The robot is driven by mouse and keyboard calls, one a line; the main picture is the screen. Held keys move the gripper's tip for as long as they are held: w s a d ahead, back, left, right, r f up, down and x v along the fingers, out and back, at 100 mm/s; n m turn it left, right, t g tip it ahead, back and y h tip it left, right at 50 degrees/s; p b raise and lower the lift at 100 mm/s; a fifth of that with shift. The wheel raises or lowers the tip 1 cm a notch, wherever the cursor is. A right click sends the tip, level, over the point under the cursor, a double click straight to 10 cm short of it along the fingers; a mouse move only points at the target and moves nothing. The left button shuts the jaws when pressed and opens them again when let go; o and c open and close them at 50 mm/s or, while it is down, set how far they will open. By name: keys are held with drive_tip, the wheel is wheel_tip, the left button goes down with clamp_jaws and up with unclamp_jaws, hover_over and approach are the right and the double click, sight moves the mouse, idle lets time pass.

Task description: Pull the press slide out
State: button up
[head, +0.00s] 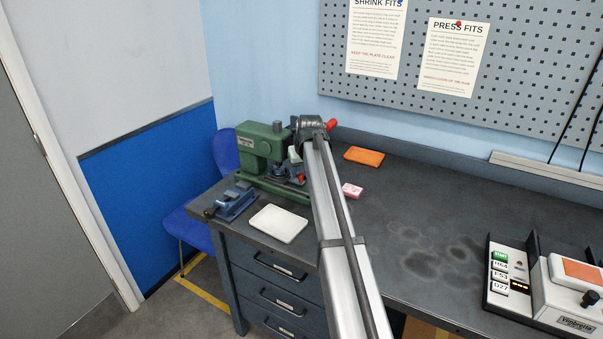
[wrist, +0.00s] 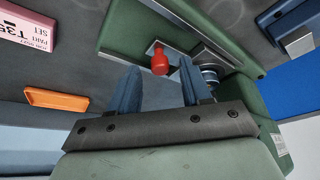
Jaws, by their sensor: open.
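The green press (head: 262,145) stands at the far left end of the bench, with its body and long green base showing in the head view. In the wrist view its slide (wrist: 177,54) is a flat silver plate set in the green base, with a red knob (wrist: 160,62) on it. My gripper (wrist: 158,72) is open, its two blue fingers pointing toward the base. The knob appears between the fingertips or just beyond them; I cannot tell the depth or any contact. In the head view my arm hides part of the press front.
A blue vise (head: 233,201) and a white tray (head: 279,223) sit in front of the press. An orange tray (head: 364,156) and a pink box (head: 352,190) lie to its right. A white device (head: 570,295) is at the bench's right. The middle bench is clear.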

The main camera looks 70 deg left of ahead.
drive_tip(key=shift+a+f, duration=0.2)
drive_tip(key=shift+f, duration=0.35)
clamp_jaws()
idle(0.5)
